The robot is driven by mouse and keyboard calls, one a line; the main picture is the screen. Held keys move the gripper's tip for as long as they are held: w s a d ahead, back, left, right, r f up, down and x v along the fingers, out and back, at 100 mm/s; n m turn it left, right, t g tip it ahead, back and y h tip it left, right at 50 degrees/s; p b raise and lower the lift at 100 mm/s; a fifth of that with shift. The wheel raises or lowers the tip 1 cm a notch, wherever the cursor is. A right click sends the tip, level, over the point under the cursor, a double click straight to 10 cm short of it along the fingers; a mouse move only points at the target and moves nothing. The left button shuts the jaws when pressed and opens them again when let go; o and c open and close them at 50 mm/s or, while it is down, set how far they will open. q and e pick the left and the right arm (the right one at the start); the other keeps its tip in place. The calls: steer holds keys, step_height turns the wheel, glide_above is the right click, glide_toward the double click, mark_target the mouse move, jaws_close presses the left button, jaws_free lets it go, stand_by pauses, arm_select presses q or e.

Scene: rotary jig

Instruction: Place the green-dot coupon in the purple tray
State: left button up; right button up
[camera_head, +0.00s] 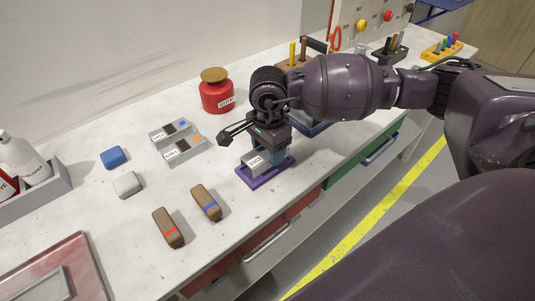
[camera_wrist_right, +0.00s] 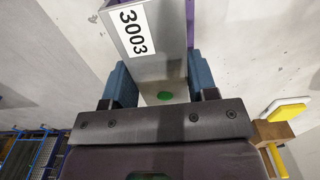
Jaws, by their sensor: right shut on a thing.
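The green-dot coupon is a grey metal block (camera_head: 255,163) with a white number label. In the right wrist view the coupon (camera_wrist_right: 150,45) shows label 3003 and a green dot near its close end. My right gripper (camera_head: 272,151) is shut on it, one blue finger on each side. The purple tray (camera_head: 247,179) lies on the bench directly beneath the coupon, its rim showing around it. I cannot tell whether the coupon touches the tray floor. My left gripper is not in view.
Two grey coupons, one blue-dot (camera_head: 170,133) and one orange-dot (camera_head: 184,150), lie left of the tray. A red jar (camera_head: 216,96) stands behind. Tool holders stand at the back right.

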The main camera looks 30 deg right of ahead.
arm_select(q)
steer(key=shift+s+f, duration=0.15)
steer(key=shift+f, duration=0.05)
arm_select(e)
steer(key=shift+f, duration=1)
steer(key=shift+f, duration=0.15)
steer(key=o, duration=1.1)
steer(key=shift+c, duration=0.2)
steer(key=shift+r, duration=0.3)
step_height(320, 180, up, 11)
steer(key=shift+f+p, duration=0.15)
steer(key=shift+p, duration=0.4)
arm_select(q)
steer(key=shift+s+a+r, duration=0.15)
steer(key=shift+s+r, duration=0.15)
arm_select(e)
steer(key=shift+r, duration=0.5)
